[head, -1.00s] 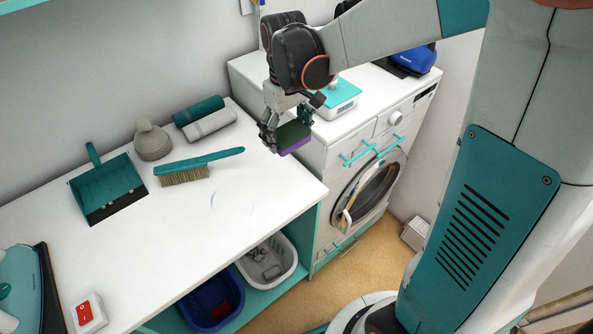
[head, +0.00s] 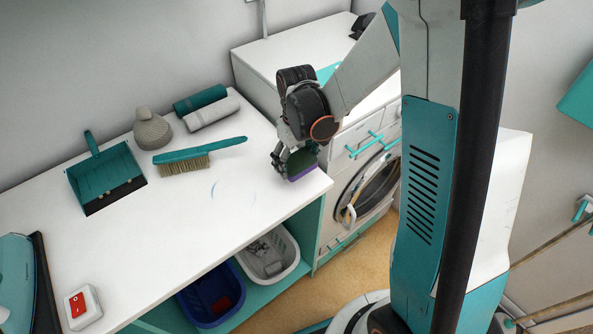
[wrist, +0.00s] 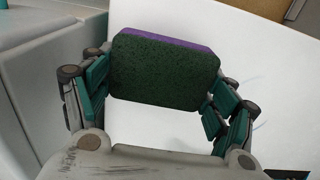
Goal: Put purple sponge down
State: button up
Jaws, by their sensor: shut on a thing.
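The purple sponge (head: 302,173) has a dark green scouring side. In the head view it is at the right end of the white counter (head: 240,215), near its corner, low over the top; I cannot tell whether it touches. My gripper (head: 289,165) is shut on it from its two sides. In the wrist view the green face of the sponge (wrist: 165,75) fills the space between the fingers of my gripper (wrist: 160,95), with the purple layer along its upper edge. The white counter top shows behind it.
A teal brush (head: 200,155), a dustpan (head: 105,178), a grey pot-shaped thing (head: 152,130) and rolled towels (head: 205,105) lie left of the gripper. The counter's middle front is clear, with faint blue marks. A washing machine (head: 375,150) stands to the right; bins (head: 268,258) sit below.

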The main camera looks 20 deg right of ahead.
aim_at(297, 170)
jog(key=shift+f+b, duration=0.5)
jog(key=shift+f, duration=1.55)
jog(key=shift+f, duration=0.15)
jog(key=o, duration=1)
notch_tip(297, 170, up, 13)
jog(key=p, duration=0.3)
jog(key=shift+f, duration=0.2)
jog(key=shift+s+d+r+m+t, duration=0.1)
jog(key=shift+s+r+m+t, duration=0.8)
jog(key=shift+s+r, duration=1.55)
jog(key=shift+s+a+r+m+t, duration=0.1)
jog(key=shift+s+r+m+t, duration=0.2)
jog(key=shift+s+r+t, duration=1.7)
jog(key=shift+s+d+r+m+t, duration=0.1)
jog(key=shift+s+r+m+t, duration=0.55)
jog(key=shift+s+r, duration=2.25)
